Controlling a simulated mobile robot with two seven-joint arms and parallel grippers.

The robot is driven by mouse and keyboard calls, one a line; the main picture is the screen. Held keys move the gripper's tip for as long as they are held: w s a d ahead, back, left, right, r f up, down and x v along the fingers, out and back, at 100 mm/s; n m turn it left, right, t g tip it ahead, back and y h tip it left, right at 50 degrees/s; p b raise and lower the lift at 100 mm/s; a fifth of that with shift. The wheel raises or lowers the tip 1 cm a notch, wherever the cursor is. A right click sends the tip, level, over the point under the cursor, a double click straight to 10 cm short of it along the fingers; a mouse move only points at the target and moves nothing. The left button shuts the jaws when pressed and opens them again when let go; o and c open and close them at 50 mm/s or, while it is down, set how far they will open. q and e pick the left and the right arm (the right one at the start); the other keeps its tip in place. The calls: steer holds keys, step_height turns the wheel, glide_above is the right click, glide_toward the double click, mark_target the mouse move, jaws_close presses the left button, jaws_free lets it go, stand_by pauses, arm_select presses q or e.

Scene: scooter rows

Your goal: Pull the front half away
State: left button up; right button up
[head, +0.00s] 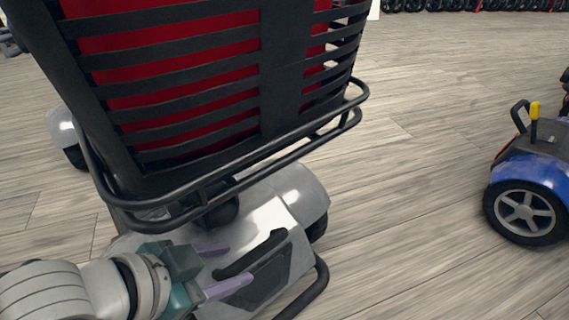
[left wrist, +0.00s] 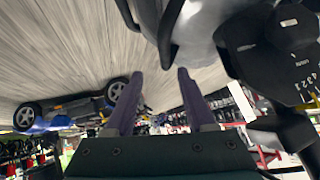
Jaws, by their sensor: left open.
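A grey mobility scooter part (head: 298,195) stands in front of me, with a large black slatted basket (head: 290,90) over it and a red surface behind the slats. A black handle-like bar (head: 262,247) is on its grey body, and a black tube bumper (head: 318,290) runs along its lower edge. My left gripper (head: 238,268) is open, its two purple fingers close to the black bar. I cannot tell whether they touch it. In the left wrist view the fingers (left wrist: 160,78) are apart with nothing between them, below a dark loop. My right gripper is not in view.
A blue scooter part (head: 535,172) with a wheel and yellow-topped lever stands at the right; it also shows in the left wrist view (left wrist: 45,115). Wooden floor (head: 410,200) lies clear between the two. Rows of dark wheels (head: 460,5) line the far edge.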

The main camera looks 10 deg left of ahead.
mark_target(255, 253)
arm_select(q)
steer(key=x, duration=0.1)
steer(key=b+x, duration=0.1)
steer(key=shift+d+f, duration=0.15)
steer(key=shift+f, duration=0.3)
steer(key=w+f+b, duration=0.2)
steer(key=w+b, duration=0.1)
steer(key=shift+w, duration=0.1)
steer(key=shift+w+d+f, duration=0.1)
steer(key=shift+w, duration=0.05)
steer(key=shift+d+f+b, duration=0.1)
steer(key=shift+d+b, duration=0.15)
steer(key=shift+b, duration=0.05)
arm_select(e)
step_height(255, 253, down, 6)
arm_select(q)
steer(key=shift+a, duration=0.1)
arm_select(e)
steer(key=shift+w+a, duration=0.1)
arm_select(q)
steer(key=shift+a, duration=0.1)
steer(key=shift+c, duration=1.4)
jaws_close()
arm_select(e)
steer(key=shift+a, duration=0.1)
